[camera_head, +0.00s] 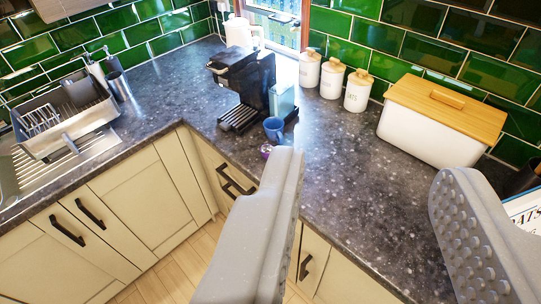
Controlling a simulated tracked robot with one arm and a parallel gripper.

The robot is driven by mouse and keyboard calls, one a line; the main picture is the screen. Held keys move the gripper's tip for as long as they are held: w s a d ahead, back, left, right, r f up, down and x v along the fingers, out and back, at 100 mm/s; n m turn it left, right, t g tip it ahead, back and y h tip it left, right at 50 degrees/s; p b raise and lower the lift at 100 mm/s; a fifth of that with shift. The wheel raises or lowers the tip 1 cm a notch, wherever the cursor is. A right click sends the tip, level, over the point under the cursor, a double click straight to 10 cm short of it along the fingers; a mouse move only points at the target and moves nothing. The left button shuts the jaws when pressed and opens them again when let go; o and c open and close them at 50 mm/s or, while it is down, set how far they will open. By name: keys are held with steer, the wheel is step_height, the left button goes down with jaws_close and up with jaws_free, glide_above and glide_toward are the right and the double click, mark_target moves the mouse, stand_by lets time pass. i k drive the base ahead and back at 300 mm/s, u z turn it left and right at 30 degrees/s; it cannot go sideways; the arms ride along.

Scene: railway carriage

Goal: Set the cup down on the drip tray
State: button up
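The blue cup (274,129) stands upright on the dark counter, just right of the coffee machine's drip tray (238,120). It is near the counter's front edge, and I cannot tell whether it touches the tray. The black coffee machine (240,78) stands behind, with a clear tank on its right side. The drip tray looks empty. My gripper (366,167) is open with its fingers wide apart and nothing between them. Its left fingertip shows below and close to the cup in the picture, but the cup is farther off.
A small purple object (266,149) lies by the counter edge, in front of the cup. White canisters (332,78) and a wooden-lidded bread bin (440,118) line the back wall. A dish rack (66,120) stands at left by the sink. The counter (345,165) between my fingers is clear.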

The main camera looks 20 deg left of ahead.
mark_target(237, 114)
steer(key=u, duration=0.35)
steer(key=i, duration=0.65)
steer(key=u, duration=0.55)
steer(key=i, duration=0.65)
steer(key=u, duration=0.25)
